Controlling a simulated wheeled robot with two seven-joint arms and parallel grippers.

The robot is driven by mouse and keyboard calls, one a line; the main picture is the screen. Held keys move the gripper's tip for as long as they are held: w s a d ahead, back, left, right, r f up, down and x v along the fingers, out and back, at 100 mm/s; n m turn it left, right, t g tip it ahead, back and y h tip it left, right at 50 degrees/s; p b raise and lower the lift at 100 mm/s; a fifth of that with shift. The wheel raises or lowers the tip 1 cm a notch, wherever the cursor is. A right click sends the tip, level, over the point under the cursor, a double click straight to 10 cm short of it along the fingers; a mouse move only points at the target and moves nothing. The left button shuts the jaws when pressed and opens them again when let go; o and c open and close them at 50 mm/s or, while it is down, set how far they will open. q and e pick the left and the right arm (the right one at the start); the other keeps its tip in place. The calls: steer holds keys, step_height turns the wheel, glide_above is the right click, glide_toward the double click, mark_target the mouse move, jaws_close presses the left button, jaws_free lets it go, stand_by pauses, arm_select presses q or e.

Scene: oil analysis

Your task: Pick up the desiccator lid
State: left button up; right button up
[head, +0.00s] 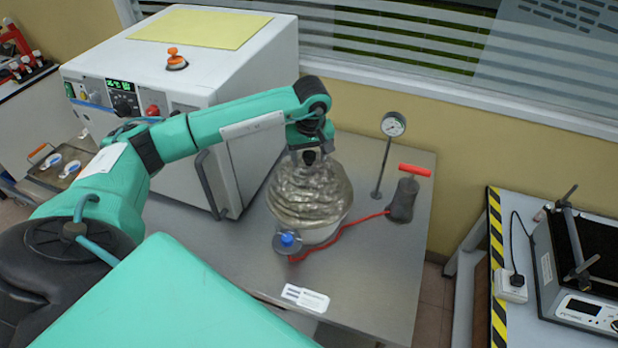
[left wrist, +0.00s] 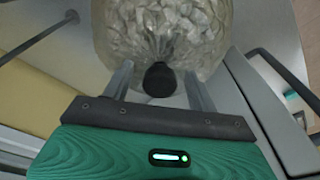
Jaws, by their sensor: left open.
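The desiccator lid (head: 310,195) is a rounded, crinkled, semi-clear dome on a pale desiccator base (head: 322,233) on the metal table. It also fills the top of the left wrist view (left wrist: 150,30), with a dark knob (left wrist: 160,80) facing the gripper. My left gripper (head: 308,158) is above the lid in the head view. In the left wrist view, its two fingers (left wrist: 158,88) are apart, one on each side of the knob, with gaps visible. My right gripper is not in view.
A white oven (head: 240,75) stands close behind and left. A gauge (head: 393,124) on a thin post and a red-handled hand pump (head: 403,198) stand to the right. A red hose (head: 345,228) runs to a blue-topped valve (head: 287,240). The table front (head: 370,285) is mostly clear.

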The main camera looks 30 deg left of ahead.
arm_select(q)
jaws_close()
stand_by(0.5)
